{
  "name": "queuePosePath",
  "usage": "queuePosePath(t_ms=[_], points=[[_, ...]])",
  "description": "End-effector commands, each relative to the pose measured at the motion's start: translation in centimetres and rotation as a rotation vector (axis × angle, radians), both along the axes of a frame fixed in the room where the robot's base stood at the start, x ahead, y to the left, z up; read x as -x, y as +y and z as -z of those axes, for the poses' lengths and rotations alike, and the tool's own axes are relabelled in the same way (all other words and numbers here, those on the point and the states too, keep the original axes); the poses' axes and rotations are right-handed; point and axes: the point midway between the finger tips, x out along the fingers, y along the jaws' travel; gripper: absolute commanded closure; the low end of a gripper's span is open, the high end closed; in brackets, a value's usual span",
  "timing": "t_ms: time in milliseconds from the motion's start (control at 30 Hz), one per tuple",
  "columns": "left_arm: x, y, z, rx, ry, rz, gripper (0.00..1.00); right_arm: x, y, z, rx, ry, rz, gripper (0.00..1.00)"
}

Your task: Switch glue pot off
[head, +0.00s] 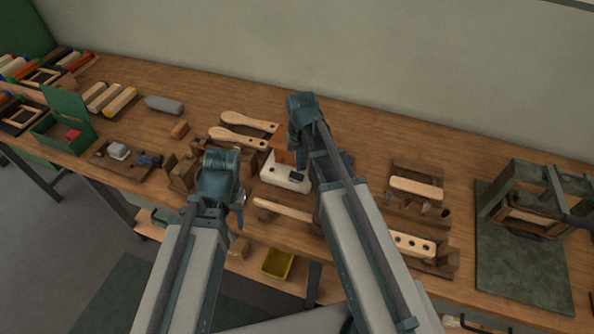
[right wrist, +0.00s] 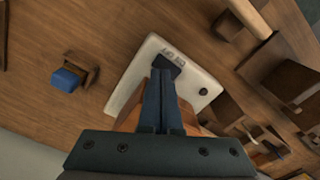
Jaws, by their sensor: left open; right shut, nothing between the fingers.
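The glue pot has a cream base (head: 280,178) and an orange-brown body (head: 283,152), partly hidden behind my right gripper. In the right wrist view its pale base (right wrist: 145,75) shows a small light switch-like part (right wrist: 173,52) and a dark round knob (right wrist: 203,91). My right gripper (right wrist: 164,66) is shut and empty, its tips over the base right by the switch-like part; whether they touch it I cannot tell. My left gripper (head: 240,204) is open and empty, left of the pot near the bench's front edge.
Wooden brush handles (head: 238,138) lie behind the pot, and another handle (head: 284,209) lies in front. Wooden blocks (head: 181,172) stand to the left. A brush fixture (head: 416,187) and a green press (head: 520,187) stand to the right. A blue-ended block (right wrist: 67,78) stands near the pot.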

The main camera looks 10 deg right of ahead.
Motion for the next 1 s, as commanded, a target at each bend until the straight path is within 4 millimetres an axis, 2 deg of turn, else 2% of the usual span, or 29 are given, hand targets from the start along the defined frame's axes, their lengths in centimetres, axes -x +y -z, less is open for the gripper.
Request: queuePosePath(t_ms=[33,400,767,867,1000], points=[[0.0,0.0,-0.8,0.0,0.0,0.0,0.5,0.0,0.0,-0.8,0.0,0.0,0.0,1.0],[0.0,0.0,-3.6,0.0,0.0,0.0,0.5,0.0,0.0,-3.6,0.0,0.0,0.0,1.0],[0.0,0.0,-3.7,0.0,0.0,0.0,0.5,0.0,0.0,-3.7,0.0,0.0,-0.001,1.0],[0.0,0.0,-3.7,0.0,0.0,0.0,0.5,1.2,1.1,-3.7,0.006,0.004,-0.028,1.0],[0.0,0.0,-3.7,0.0,0.0,0.0,0.5,5.5,4.8,-3.8,0.033,0.017,-0.143,1.0]])
